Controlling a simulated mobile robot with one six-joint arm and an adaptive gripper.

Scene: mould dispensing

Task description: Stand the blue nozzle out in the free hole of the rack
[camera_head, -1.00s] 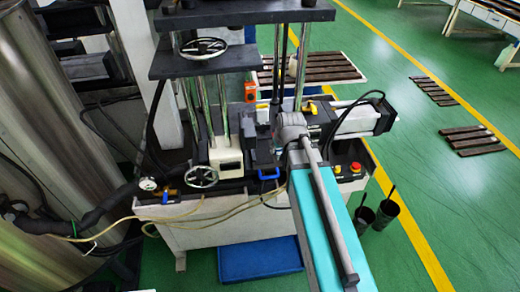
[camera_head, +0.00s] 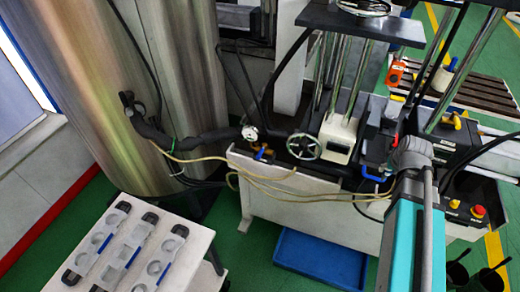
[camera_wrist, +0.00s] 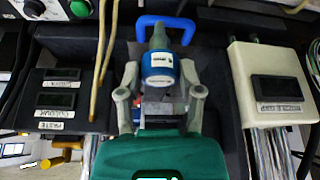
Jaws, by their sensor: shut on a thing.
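In the wrist view my gripper (camera_wrist: 160,76) has its two grey fingers closed on the blue nozzle (camera_wrist: 160,66). The nozzle has a blue body with a white label band and a dark grey-green end at the top of the picture. In the head view the nozzle and fingers are hidden by my arm. Long pale holders with round openings and black ends, which may be the rack (camera_head: 125,253), lie on a white table at lower left. I cannot tell which opening is free.
A machine bench (camera_head: 300,200) stands close around my gripper. A blue handle (camera_wrist: 165,27) is just beyond the nozzle, and a cream box (camera_wrist: 270,82) stands to its right. A blue tray (camera_head: 320,262) lies on the floor. Steel tanks (camera_head: 115,100) stand at the left.

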